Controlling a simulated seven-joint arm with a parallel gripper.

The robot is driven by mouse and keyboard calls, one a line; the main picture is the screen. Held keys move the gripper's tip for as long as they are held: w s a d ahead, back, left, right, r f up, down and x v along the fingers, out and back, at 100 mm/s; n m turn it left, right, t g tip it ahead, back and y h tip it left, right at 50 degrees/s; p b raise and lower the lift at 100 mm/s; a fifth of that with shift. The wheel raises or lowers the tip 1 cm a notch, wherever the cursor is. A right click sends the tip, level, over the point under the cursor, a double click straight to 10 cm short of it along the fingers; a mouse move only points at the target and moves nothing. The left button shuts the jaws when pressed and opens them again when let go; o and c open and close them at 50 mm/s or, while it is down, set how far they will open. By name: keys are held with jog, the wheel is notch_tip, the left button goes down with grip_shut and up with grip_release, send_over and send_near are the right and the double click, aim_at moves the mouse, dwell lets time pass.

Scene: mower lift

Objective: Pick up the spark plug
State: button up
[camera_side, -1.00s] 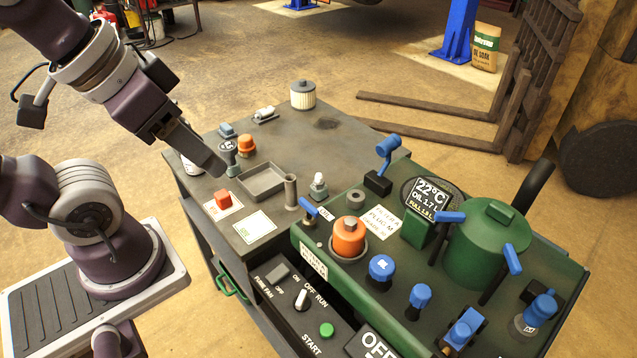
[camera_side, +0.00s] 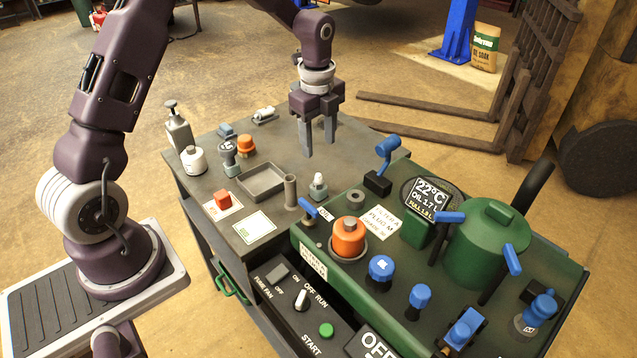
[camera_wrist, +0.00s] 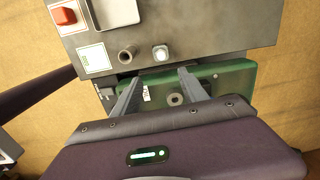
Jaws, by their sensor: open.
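A small pale plug-like part with a white top, which looks like the spark plug (camera_side: 318,186), stands upright on the grey bench beside the green machine. It also shows in the wrist view as a bright round top (camera_wrist: 160,53), just beyond the fingertips. My gripper (camera_side: 319,148) points down, open and empty, above and apart from it. In the wrist view, my gripper's (camera_wrist: 160,78) two fingers are spread, with the bright top roughly centred between their tips. A similar small white part (camera_side: 264,114) lies on its side at the back of the bench; I cannot tell exactly what it is.
A grey tube (camera_side: 290,190) stands close to the plug's left. Left of that is a shallow tray (camera_side: 243,190). The green machine (camera_side: 480,245), with an orange cap (camera_side: 348,237) and blue handles, borders the right. A blue lever (camera_side: 385,150) rises right of my gripper.

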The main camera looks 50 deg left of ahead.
jog(key=m, duration=0.2)
send_over(318, 174)
jog(key=shift+g, duration=0.3)
notch_tip(318, 174, down, 6)
jog(key=shift+w+d+r, duration=0.15)
jog(key=shift+r, duration=0.1)
notch_tip(318, 174, down, 7)
jog(key=shift+f, duration=0.1)
grip_shut()
